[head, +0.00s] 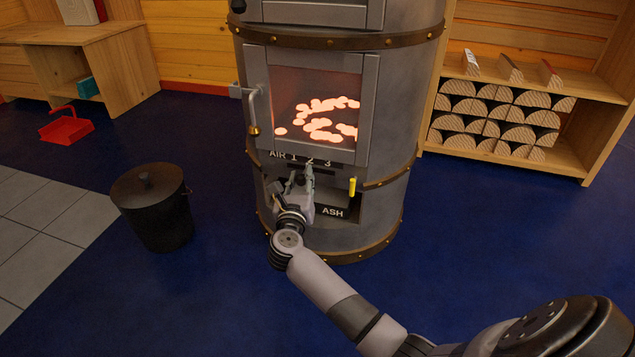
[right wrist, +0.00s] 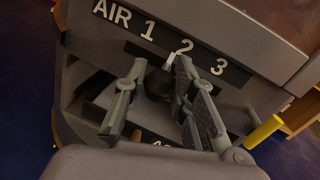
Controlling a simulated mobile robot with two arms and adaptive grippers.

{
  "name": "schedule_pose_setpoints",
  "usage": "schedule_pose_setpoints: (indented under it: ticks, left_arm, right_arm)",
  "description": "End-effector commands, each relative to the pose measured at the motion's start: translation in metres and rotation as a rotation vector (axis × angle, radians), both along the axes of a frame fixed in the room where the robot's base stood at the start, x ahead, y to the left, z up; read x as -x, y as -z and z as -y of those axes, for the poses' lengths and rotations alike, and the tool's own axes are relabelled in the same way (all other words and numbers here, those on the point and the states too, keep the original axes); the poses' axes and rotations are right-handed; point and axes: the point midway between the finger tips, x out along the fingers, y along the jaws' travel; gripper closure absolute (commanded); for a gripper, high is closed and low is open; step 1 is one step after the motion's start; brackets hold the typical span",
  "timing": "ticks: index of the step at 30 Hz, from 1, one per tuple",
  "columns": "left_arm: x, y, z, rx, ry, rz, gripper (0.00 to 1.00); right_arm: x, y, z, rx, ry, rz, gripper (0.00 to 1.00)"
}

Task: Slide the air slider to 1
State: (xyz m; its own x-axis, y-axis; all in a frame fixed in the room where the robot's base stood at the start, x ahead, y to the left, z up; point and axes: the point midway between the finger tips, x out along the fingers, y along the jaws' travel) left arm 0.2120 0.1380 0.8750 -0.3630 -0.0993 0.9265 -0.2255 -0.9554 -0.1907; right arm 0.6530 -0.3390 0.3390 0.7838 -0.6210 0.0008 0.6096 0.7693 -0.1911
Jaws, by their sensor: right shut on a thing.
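The stove (head: 405,120) has a label strip reading AIR 1 2 3 (right wrist: 150,35) below its glass door. The air slider (right wrist: 158,84) is a dark knob under this strip, with a white mark about below the 2 in the right wrist view. My right gripper (head: 300,178) is at the front of the stove, its fingers on both sides of the knob and shut on it. The fingers (right wrist: 159,72) partly hide the knob in the right wrist view. My left gripper is not in view.
A yellow handle (head: 352,187) sticks out right of the gripper, near the ASH drawer (head: 332,212). The door handle (head: 253,115) is above left. A dark lidded bucket (head: 152,205) stands left on the blue floor. Glowing embers (head: 320,118) show behind the glass.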

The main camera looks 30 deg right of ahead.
Motion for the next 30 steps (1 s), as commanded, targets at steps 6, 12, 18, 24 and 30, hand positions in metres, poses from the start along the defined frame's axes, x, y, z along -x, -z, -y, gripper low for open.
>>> schedule_pose_setpoints:
  ticks: [6, 12, 18, 24, 30]
  left_arm:
    - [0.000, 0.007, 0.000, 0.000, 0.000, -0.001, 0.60]
    - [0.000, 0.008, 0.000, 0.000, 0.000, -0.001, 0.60]
    - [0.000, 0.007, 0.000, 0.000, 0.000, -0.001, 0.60]
    - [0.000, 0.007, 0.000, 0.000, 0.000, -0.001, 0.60]
    - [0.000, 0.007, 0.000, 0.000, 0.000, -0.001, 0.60]
  right_arm:
    - [-0.026, 0.001, -0.022, -0.002, 0.001, -0.001, 1.00]
    - [-0.031, 0.000, -0.026, 0.001, -0.003, -0.002, 1.00]
    - [-0.032, -0.001, -0.027, 0.000, -0.007, 0.000, 1.00]
    - [-0.031, -0.001, -0.028, 0.000, -0.007, 0.000, 0.62]
    - [-0.031, -0.001, -0.027, 0.000, -0.005, -0.001, 0.54]
